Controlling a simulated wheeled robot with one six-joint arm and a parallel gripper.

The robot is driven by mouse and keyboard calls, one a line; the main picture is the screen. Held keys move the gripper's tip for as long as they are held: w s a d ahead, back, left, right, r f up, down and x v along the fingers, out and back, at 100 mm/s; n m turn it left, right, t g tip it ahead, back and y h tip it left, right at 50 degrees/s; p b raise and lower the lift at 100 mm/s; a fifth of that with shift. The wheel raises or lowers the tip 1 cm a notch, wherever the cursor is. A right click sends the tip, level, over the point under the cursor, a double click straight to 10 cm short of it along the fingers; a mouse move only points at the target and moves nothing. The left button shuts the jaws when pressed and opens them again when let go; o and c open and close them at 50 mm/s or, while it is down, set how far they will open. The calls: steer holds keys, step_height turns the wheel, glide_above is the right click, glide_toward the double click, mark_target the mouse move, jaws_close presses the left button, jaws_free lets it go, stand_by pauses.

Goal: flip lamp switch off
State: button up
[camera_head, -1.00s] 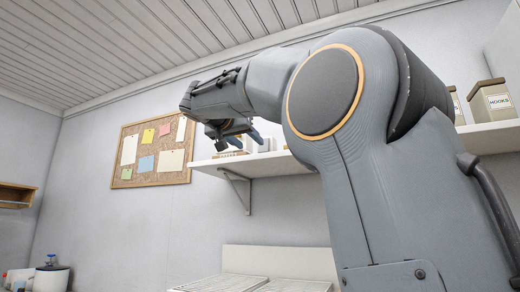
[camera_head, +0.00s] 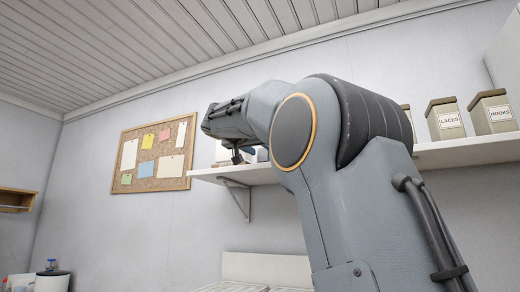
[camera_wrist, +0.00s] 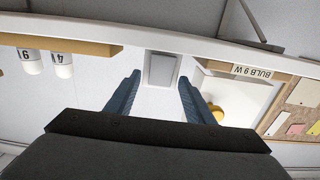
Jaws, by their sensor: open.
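In the wrist view, a small pale grey rectangular plate (camera_wrist: 161,69) that looks like the lamp switch sits on a white surface. It lies just beyond and between the fingertips of my gripper (camera_wrist: 158,84). The two blue fingers are spread apart with nothing between them, and I cannot tell whether they touch anything. The switch's on or off position cannot be read. In the head view my gripper (camera_head: 238,154) is small and partly hidden by my forearm, near the left end of the wall shelf. The switch cannot be made out there.
The white shelf (camera_head: 470,152) carries tins labelled LACES (camera_head: 446,119) and HOOKS (camera_head: 491,112). A cork board (camera_head: 152,157) hangs on the wall at left.

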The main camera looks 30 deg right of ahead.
steer(key=c, duration=1)
steer(key=shift+f+b, duration=0.15)
steer(key=shift+b, duration=0.25)
steer(key=shift+c, duration=0.2)
steer(key=shift+f+b, duration=0.15)
steer(key=shift+b, duration=0.8)
steer(key=h+b, duration=0.1)
steer(key=b, duration=0.2)
steer(key=shift+f+t+b, duration=0.1)
steer(key=shift+t+b, duration=0.3)
steer(key=b, duration=0.4)
steer(key=t+h+b, duration=0.1)
steer(key=b, duration=0.4)
steer(key=shift+a+f+h, duration=0.15)
steer(key=shift+f+h, duration=0.05)
steer(key=shift+h, duration=0.1)
steer(key=shift+s+r+t+b, duration=0.1)
steer(key=shift+t+b, duration=0.2)
steer(key=shift+b, duration=0.9)
steer(key=o, duration=1)
steer(key=shift+o, duration=0.2)
